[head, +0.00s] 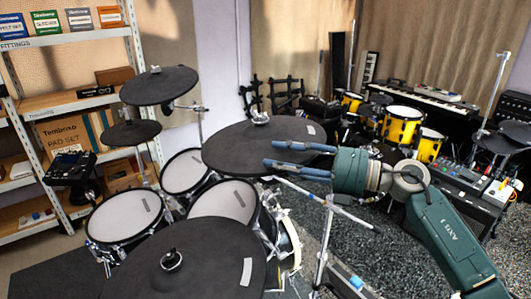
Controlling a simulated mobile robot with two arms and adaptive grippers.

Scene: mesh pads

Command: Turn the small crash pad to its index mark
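Several dark round cymbal pads stand on the drum kit; which is the small crash pad is not labelled. The pad by my gripper (235,145) is a wide dark disc with a centre wing nut (261,117) and a pale mark (311,129) near its right rim. My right gripper (271,153) reaches in from the right, its two blue fingers apart and overlapping this pad's right front part. I cannot tell whether the rim lies between the fingers or whether they touch it. A smaller dark pad (152,86) stands upper left. My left gripper is out of view.
A front dark pad (205,262) carries a pale mark; a small pad (131,133) sits at left. White mesh drum pads (222,200) fill the space below. Shelves (75,101) stand left; yellow drums (402,126) and a keyboard (425,97) stand behind right.

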